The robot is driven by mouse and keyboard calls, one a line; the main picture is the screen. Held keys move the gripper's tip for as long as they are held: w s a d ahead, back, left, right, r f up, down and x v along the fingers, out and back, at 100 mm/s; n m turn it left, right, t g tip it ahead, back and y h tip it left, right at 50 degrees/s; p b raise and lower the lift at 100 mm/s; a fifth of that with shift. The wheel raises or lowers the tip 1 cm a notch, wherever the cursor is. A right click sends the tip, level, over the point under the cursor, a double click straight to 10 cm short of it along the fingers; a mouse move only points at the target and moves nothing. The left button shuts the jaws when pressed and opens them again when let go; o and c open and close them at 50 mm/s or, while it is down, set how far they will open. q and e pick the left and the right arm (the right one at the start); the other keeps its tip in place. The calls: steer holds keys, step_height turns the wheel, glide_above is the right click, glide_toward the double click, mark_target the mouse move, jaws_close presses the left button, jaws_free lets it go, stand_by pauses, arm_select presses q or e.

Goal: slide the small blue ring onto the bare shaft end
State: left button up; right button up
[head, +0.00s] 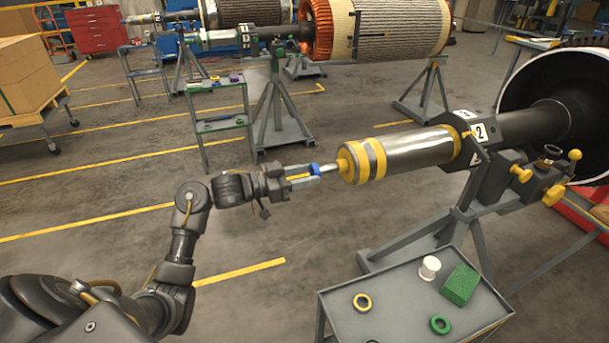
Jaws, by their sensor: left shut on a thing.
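The small blue ring (314,169) is at the fingertips of my left gripper (305,176), which is shut on it. My left arm reaches in from the lower left. The bare shaft end (330,168) is a thin silver stub that sticks out left from the yellow-banded end of the big metal shaft (412,149). The ring lies at the stub's left tip, in line with it in this view. I cannot tell whether the ring is around the tip or just in front of it. My right gripper is not in view.
The shaft rests on a grey stand (470,205) marked 2. A shelf cart (219,122) stands behind my gripper.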

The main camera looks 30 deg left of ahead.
mark_target(317, 172)
arm_select(q)
steer(key=shift+w, duration=0.1)
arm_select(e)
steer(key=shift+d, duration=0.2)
arm_select(q)
steer(key=shift+w+d, duration=0.15)
steer(key=shift+d, duration=0.05)
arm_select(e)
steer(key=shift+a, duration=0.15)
arm_select(q)
steer(key=shift+w+d, duration=0.35)
steer(key=shift+w, duration=0.05)
steer(key=shift+w+d, duration=0.25)
steer(key=shift+w, duration=0.05)
steer(key=shift+w+d, duration=0.15)
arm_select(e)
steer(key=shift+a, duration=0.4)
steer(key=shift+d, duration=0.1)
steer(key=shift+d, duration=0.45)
arm_select(q)
steer(key=shift+w+d, duration=0.15)
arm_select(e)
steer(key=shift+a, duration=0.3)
